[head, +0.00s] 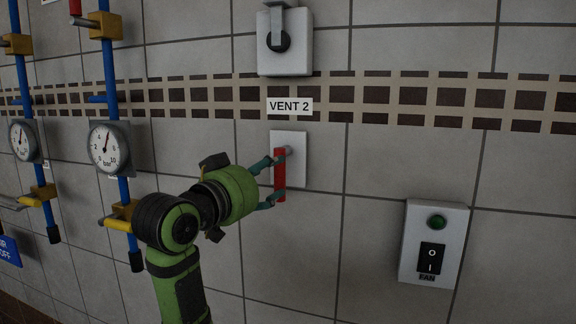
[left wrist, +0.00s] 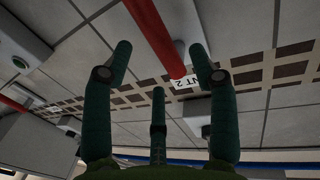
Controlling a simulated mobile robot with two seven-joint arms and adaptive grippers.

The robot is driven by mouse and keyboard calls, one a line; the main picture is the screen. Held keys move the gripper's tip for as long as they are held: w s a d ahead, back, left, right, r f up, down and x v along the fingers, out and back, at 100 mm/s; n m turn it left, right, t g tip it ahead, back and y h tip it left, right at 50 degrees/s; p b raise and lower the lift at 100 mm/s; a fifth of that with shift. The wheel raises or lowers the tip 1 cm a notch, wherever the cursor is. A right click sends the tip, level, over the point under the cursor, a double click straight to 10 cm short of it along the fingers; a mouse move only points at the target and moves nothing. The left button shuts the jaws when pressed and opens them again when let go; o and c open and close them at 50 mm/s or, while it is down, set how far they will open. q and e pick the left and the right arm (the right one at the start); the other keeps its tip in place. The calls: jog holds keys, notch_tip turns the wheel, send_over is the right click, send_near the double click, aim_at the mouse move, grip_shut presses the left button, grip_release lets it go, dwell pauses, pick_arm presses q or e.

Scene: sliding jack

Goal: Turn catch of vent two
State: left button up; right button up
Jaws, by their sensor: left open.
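The catch of vent two is a red handle (head: 280,178) hanging nearly upright from a pivot on a white wall plate (head: 297,165), below the "VENT 2" label (head: 289,106). My left gripper (head: 273,183) is at the handle, one finger near its top and one near its lower end. In the left wrist view the open left gripper (left wrist: 163,62) has the red handle (left wrist: 160,35) showing between its spread fingers. I cannot tell whether any finger touches it. The label also shows there (left wrist: 187,82). My right gripper is not in view.
A white box with a grey lever (head: 285,42) is above the label. A fan switch box (head: 433,243) with a green lamp is at the right. Blue pipes with gauges (head: 109,148) and yellow valve handles stand at the left. The tiled wall between plate and fan box is clear.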

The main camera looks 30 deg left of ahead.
aim_at(278, 172)
pick_arm(q)
jog(key=shift+w+d+r+p, duration=0.15)
jog(key=shift+w+p, duration=0.1)
jog(key=shift+w, duration=0.35)
jog(key=shift+w+r+p, duration=0.1)
jog(key=shift+w+p, duration=0.15)
jog(key=shift+w, duration=0.35)
jog(key=shift+w+f+p, duration=0.2)
jog(key=shift+w+p, duration=0.1)
jog(key=shift+w, duration=0.9)
jog(key=shift+w+a, duration=0.2)
jog(key=shift+w, duration=0.1)
jog(key=shift+w+f, duration=0.1)
jog(key=c, duration=1.1)
grip_shut()
jog(key=shift+a, duration=0.15)
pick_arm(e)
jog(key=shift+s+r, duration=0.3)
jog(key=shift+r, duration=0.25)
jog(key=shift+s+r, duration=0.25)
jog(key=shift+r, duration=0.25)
